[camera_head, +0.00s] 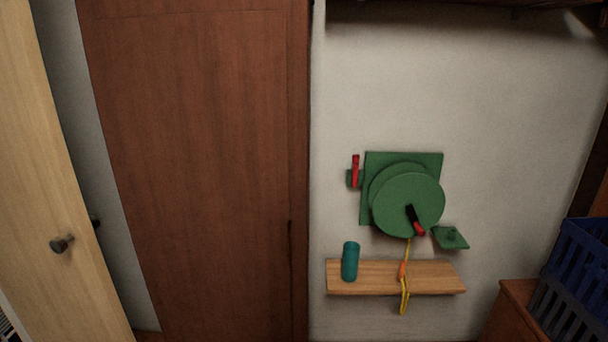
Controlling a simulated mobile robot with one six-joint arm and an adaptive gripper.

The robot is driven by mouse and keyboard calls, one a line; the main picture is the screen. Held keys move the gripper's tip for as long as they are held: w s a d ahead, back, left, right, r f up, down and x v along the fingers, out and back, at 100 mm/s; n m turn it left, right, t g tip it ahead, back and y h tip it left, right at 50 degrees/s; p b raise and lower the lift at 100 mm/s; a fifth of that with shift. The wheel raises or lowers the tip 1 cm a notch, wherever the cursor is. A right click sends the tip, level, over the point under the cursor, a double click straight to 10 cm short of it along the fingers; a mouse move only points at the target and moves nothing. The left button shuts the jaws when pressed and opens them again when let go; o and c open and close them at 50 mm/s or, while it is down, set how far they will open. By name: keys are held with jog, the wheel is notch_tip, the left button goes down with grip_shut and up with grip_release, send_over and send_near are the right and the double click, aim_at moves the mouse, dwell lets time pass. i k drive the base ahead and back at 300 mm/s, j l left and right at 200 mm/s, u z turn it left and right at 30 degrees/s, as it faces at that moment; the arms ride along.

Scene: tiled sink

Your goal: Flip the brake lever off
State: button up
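The brake lever (355,170) is a short red handle standing upright on a small green bracket (352,180). It is on the left side of a green winch (408,203) with a round drum, fixed to the pale wall. A second handle, a black crank with a red grip (418,227), is on the front of the drum and points down and to the right. My gripper is not in the head camera view, and nothing touches the lever.
A wooden shelf (432,278) below the winch holds a teal cylinder (350,262). A yellow rope (404,295) with an orange piece hangs over it. A small green plate (450,238) is at right. Blue crates (580,262) stand far right; a brown door (195,170) is left.

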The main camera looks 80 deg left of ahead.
aim_at(355, 158)
jog(key=j+u, duration=0.1)
jog(key=u, duration=2.2)
jog(key=i+l, duration=0.1)
jog(key=i, duration=1.6)
jog(key=j+u, duration=0.05)
